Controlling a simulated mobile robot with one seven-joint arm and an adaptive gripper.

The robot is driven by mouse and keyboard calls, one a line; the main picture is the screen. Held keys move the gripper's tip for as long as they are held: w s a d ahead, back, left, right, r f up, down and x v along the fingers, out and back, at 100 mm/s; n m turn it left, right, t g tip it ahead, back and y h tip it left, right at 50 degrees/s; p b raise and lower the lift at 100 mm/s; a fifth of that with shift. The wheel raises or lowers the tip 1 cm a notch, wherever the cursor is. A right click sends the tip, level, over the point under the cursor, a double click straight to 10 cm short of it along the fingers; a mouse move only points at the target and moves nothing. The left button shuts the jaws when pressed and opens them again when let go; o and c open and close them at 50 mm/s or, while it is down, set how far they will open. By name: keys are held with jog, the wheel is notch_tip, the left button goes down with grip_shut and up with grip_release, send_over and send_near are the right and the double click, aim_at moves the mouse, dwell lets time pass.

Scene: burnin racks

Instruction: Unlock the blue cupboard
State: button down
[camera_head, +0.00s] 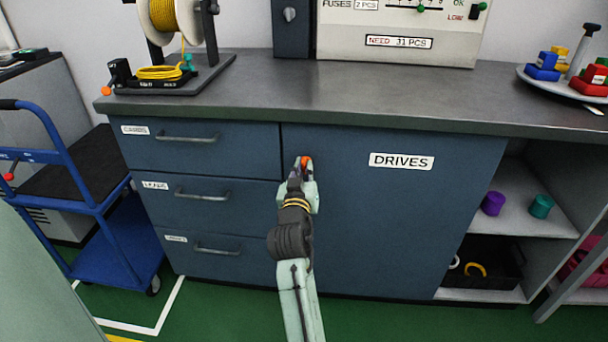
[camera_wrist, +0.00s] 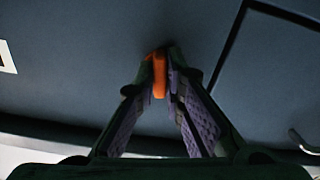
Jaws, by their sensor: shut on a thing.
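The blue cupboard (camera_head: 385,230) has a closed door labelled DRIVES under the dark counter. An orange key or knob (camera_head: 304,161) is at the upper left of its door. It also shows in the wrist view (camera_wrist: 159,74), between the finger pads and against the door face. My gripper (camera_head: 304,172) is shut on the orange piece, its fingers pointing at the door. The wrist view shows my gripper's two fingers (camera_wrist: 168,75) meeting around it. The lock itself is hidden behind the fingers and the orange piece.
Several closed drawers (camera_head: 225,135) with bar handles are left of the door. Open shelves (camera_head: 540,185) with purple and teal cylinders are at the right. A blue trolley (camera_head: 115,235) stands at the far left. Green floor is clear in front of the cupboard.

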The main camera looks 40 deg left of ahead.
aim_at(306, 128)
jog(key=shift+m+b, duration=0.45)
jog(key=shift+m, duration=0.55)
jog(key=c, duration=1.7)
grip_release()
notch_tip(306, 128, up, 10)
jog(key=shift+r, duration=0.1)
